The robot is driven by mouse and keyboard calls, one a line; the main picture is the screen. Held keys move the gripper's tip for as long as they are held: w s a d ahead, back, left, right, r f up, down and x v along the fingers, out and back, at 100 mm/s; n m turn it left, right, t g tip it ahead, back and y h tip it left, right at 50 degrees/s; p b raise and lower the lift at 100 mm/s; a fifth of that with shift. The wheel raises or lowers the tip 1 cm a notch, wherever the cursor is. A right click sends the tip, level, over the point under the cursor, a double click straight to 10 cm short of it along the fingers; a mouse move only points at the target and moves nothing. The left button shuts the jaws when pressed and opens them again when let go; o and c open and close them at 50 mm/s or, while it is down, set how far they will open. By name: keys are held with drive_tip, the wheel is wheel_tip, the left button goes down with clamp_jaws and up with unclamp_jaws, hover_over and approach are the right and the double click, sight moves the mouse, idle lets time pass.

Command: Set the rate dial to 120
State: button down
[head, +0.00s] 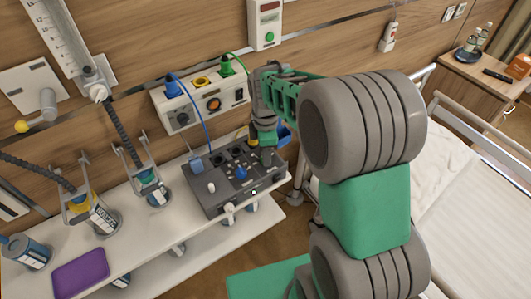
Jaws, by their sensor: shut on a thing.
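A dark grey control box (228,199) stands on the white bedside shelf in the middle of the head view. A blue knob (241,173) and a pale knob (211,187) show on its top, with dark round fittings behind them. My gripper (267,152) points down at the right end of the box. It is shut on what looks like a dial there, mostly hidden by the fingers. The dial's scale and its setting are too small to read.
A wall socket panel (183,119) with blue and green plugs sits behind the box, and a blue cable runs down to it. Bottles and a purple tray (80,272) stand left on the shelf (150,262). The bed (465,215) lies right, beyond my arm.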

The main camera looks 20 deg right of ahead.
drive_tip(key=m, duration=0.3)
drive_tip(key=shift+m, duration=0.3)
drive_tip(key=m+b, duration=0.1)
drive_tip(key=m, duration=0.2)
drive_tip(key=shift+m, duration=0.4)
drive_tip(key=m, duration=0.6)
drive_tip(key=m+b, duration=0.1)
drive_tip(key=m, duration=0.5)
drive_tip(key=shift+m, duration=0.3)
drive_tip(key=m, duration=0.6)
drive_tip(key=shift+r, duration=0.1)
drive_tip(key=c, duration=1.1)
unclamp_jaws()
